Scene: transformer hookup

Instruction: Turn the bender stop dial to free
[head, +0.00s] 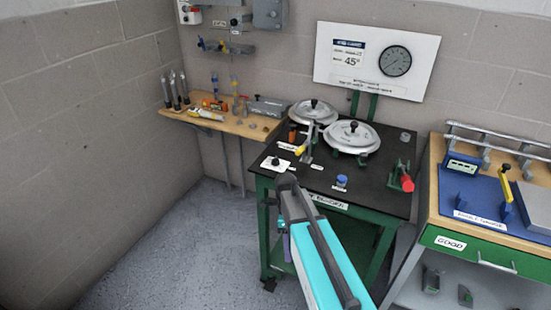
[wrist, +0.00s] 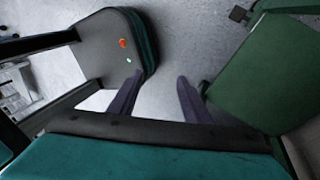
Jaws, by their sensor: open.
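The bender bench has a black top (head: 300,180) and a green frame. Two round silver discs with black knobs, one at the back (head: 314,106) and one in front (head: 352,134), stand on it. A small white plate with a black knob (head: 276,161) lies at its left front, and a blue knob (head: 341,181) stands near its front edge. I cannot read which is the stop dial. My gripper (wrist: 157,85) is open and empty in the wrist view, pointing toward the floor. In the head view my arm reaches the bench's front left, hiding part of that edge.
A wall sign (head: 377,60) reads 45° beside a gauge. A red-handled part (head: 406,183) stands at the bench's right. A wooden shelf (head: 235,127) with tools is left; another bench with a blue board (head: 480,200) is right. Floor at left is clear.

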